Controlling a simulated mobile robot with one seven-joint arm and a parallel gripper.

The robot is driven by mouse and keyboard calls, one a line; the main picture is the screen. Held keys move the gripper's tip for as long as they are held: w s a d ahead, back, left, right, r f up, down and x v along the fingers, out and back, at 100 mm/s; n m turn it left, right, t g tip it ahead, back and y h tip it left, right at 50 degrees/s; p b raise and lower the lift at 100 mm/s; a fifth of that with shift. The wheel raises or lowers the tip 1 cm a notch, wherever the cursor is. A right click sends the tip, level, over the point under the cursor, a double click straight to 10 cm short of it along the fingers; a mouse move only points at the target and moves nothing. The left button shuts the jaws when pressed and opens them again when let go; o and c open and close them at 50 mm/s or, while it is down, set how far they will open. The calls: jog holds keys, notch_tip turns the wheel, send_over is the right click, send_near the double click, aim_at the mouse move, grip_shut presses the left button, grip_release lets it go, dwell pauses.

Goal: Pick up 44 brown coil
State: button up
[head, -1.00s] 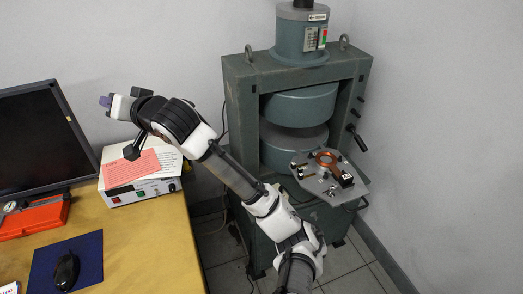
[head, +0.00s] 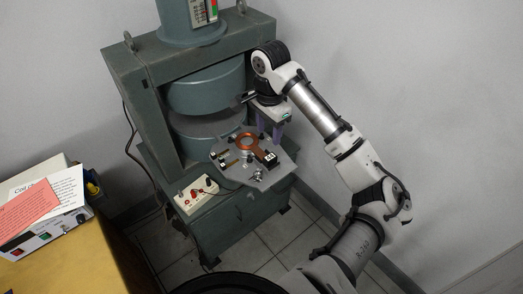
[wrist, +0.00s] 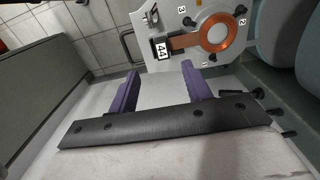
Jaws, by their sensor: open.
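The brown coil (head: 247,142) is a copper ring on a grey plate (head: 228,168) in front of the magnet. In the wrist view the coil (wrist: 218,31) is a flat ring around a pale disc, joined to a brown strip and a block labelled 44 (wrist: 160,50). My gripper (head: 270,130) is at the plate's far right edge in the head view. In the wrist view its purple fingers (wrist: 161,88) are wide apart with nothing between them. They lie short of the labelled block and the coil.
The big green magnet (head: 140,75) stands behind the plate, with round pole faces close by. The plate also bears knobs, clips and small labels. A white switch box (head: 196,194) sits below. A desk with a power supply (head: 45,232) is at left; a wall is at right.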

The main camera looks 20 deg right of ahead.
send_over(267, 159)
notch_tip(267, 159, down, 6)
jog(key=shift+d+r, duration=0.1)
jog(key=shift+r, duration=0.15)
jog(key=shift+a+f+p, duration=0.2)
jog(key=shift+f+p, duration=0.75)
jog(key=shift+f, duration=1.85)
jog(key=shift+c, duration=0.4)
grip_shut()
